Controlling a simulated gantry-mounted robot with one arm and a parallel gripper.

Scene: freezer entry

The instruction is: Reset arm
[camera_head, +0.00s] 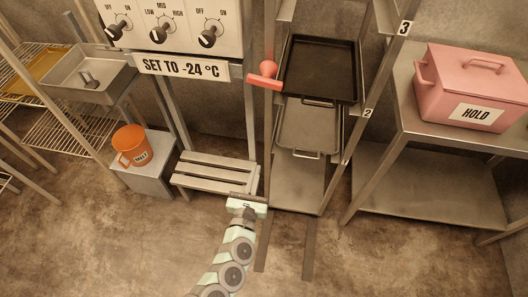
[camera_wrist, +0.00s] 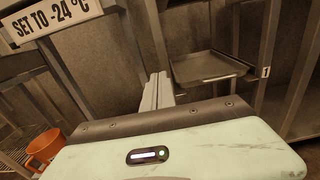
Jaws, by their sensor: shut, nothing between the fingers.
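My gripper (camera_head: 248,197) is in the lower middle of the head view, in front of the slatted wooden bench and the rack's left post. Its fingers show close together in the wrist view (camera_wrist: 157,92), shut with nothing between them. My arm reaches up to it from the bottom edge of the head view. The gripper appears apart from the objects around it, though its distance to the bench and post is hard to judge.
A rack holds a dark tray (camera_head: 320,68) and a grey tray (camera_head: 308,128). A red handle (camera_head: 264,75) juts out at its left. The slatted bench (camera_head: 215,172), orange mug (camera_head: 130,143) and control panel (camera_head: 172,20) are left; a pink box (camera_head: 470,85) is right. Front floor is clear.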

